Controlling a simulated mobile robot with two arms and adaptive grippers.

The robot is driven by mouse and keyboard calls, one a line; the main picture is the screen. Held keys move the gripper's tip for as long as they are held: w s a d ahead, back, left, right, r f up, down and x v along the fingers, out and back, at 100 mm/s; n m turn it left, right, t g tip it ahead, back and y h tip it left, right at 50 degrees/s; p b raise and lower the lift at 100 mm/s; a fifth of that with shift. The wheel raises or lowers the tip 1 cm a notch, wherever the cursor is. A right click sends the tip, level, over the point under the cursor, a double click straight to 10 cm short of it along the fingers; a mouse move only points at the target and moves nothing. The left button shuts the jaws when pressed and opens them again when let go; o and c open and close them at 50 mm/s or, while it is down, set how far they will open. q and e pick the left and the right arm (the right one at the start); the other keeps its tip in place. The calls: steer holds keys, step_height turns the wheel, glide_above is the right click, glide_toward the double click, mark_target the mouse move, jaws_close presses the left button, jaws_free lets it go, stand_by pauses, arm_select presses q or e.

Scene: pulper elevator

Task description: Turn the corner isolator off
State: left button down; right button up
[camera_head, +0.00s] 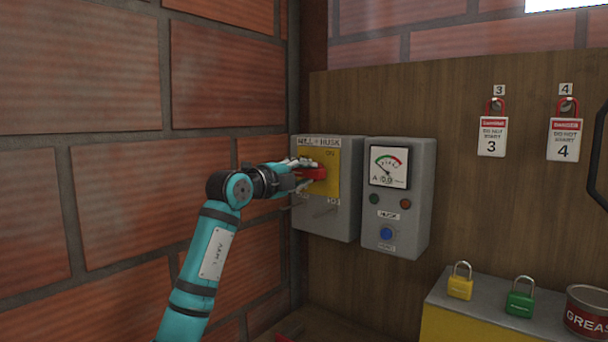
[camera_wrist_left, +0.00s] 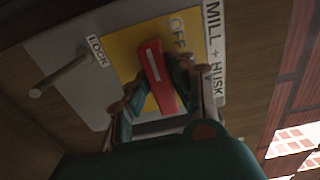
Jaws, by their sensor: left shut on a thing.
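The corner isolator is a grey box (camera_head: 345,195) labelled MILL + HUSK, on the wooden board beside the brick corner. Its yellow plate (camera_head: 331,184) carries a red handle (camera_head: 316,173). My left gripper (camera_head: 302,174) reaches in from the left and is shut on the handle, partly covering it. In the left wrist view, the fingers (camera_wrist_left: 160,84) lie on both sides of the red handle (camera_wrist_left: 152,68), which has a white stripe. The OFF label (camera_wrist_left: 179,31) shows beside the handle's far end; the handle is not clearly lined up with it. My right gripper is not in view.
A grey meter box (camera_head: 421,195) with lamps and a blue button stands close right of the isolator. Danger tags (camera_head: 492,136) hang further right. A yellow padlock (camera_head: 460,282), a green padlock (camera_head: 520,299) and a grease tin (camera_head: 586,313) sit on a ledge below.

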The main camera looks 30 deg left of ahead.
arm_select(q)
steer(key=c, duration=1.2)
jaws_free()
steer(key=shift+a, duration=0.1)
steer(key=shift+o, duration=0.2)
steer(key=s, duration=1.2)
steer(key=shift+a, duration=0.45)
